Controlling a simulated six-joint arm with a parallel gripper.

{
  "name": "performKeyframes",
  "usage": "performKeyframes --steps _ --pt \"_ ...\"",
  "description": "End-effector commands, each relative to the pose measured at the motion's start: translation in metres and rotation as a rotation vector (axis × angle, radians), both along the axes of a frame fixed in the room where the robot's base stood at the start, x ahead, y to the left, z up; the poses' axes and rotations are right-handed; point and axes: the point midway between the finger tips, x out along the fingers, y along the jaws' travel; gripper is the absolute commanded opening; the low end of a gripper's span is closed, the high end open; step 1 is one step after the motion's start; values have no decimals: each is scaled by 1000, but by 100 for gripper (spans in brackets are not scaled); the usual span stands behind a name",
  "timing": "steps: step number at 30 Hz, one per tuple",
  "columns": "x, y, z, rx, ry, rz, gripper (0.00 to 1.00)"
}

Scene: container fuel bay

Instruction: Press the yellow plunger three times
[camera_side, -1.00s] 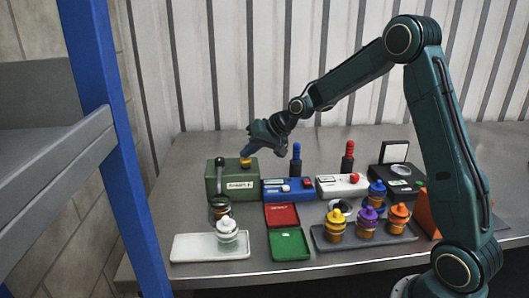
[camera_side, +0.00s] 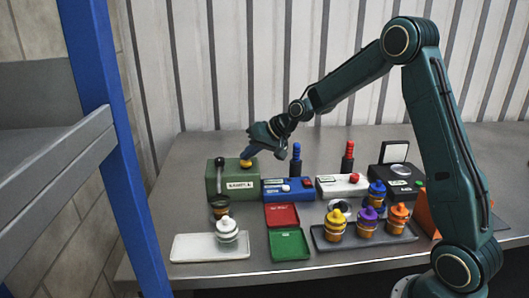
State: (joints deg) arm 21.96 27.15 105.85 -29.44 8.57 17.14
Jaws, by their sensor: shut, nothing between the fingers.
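The yellow plunger (camera_side: 246,163) sits on top of the green box (camera_side: 237,183) at the back left of the table. My gripper (camera_side: 247,155) is shut and empty, with its fingertips pointing down to the left. The fingertips are right at the top of the plunger and hide part of it. They look to be touching it, but I cannot tell for sure from this side.
A dark lever (camera_side: 219,175) stands at the green box's left front. A blue box (camera_side: 288,188), a white box (camera_side: 342,185) and a dark box (camera_side: 397,182) stand to the right. A tray of capped jars (camera_side: 325,243) is in front.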

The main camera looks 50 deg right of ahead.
Motion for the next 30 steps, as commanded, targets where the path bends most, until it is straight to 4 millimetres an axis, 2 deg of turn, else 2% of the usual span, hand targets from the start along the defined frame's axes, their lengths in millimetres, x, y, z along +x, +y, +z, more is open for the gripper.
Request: performKeyframes --steps 10,30 --pt "-1 0 2 1 3 0 0" --pt "0 0 31 0 1 0 0"
